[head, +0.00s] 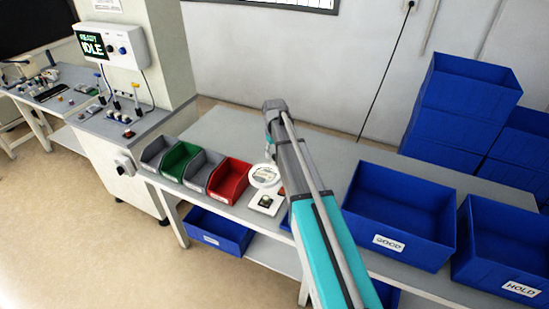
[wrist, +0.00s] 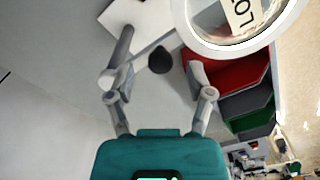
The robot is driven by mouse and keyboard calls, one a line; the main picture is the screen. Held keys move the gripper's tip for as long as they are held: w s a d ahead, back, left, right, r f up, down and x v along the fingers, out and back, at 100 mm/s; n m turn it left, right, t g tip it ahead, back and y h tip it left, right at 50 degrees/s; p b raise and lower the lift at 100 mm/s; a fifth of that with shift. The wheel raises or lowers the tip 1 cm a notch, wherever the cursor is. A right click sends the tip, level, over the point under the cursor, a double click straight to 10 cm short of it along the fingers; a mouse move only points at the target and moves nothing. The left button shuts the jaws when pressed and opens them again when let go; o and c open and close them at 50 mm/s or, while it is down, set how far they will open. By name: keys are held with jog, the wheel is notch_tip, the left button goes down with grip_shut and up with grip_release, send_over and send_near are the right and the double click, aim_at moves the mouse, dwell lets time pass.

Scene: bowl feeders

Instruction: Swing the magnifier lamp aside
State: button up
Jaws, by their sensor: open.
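In the wrist view the ring (wrist: 274,37) fills the top right, with large letters showing through the lens. My gripper (wrist: 154,76) is open, its fingers apart and left of the ring. A small dark rounded thing (wrist: 160,61) shows between the fingers, and a dark rod (wrist: 122,46) stands beyond the left finger. I cannot tell whether either touches it. In the head view my arm hides the fingers and the lamp's support.
Grey, green (head: 180,161) and red (head: 229,181) bins line the bench's left. Blue GOOD (head: 398,220) and HOLD (head: 502,255) crates stand at the right, with stacked blue crates (head: 460,105) behind. A control box reading IDLE (head: 110,45) is at upper left. The bench's back left is clear.

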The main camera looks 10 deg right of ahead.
jog(key=shift+f, duration=0.45)
jog(key=shift+c, duration=0.2)
grip_shut()
